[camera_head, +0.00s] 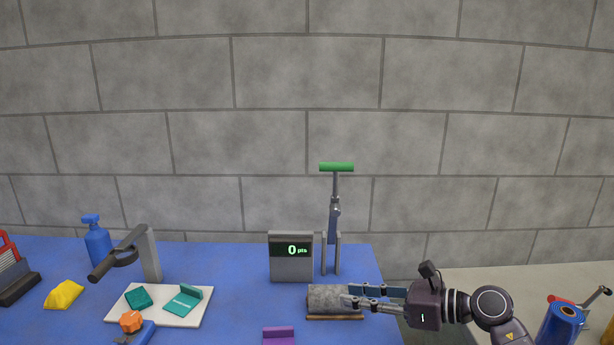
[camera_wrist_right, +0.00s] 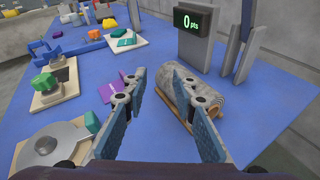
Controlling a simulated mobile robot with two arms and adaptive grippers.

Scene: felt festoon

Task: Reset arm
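My right gripper (camera_head: 357,298) comes in from the right in the head view, at the grey felt-like roll (camera_head: 326,297) on its thin wooden base (camera_head: 335,318). In the right wrist view the two blue-padded fingers of this gripper (camera_wrist_right: 163,112) stand wide apart with nothing held between them. The right finger covers part of the roll (camera_wrist_right: 183,92); I cannot tell whether it touches. My left gripper is in neither view.
A grey display box (camera_head: 291,268) reading 0 pts and a green-handled upright device (camera_head: 336,167) stand behind the roll. A purple piece (camera_head: 278,336) lies front left. A white board (camera_head: 175,316) with teal pieces and a blue bottle (camera_head: 97,243) are further left on the blue table.

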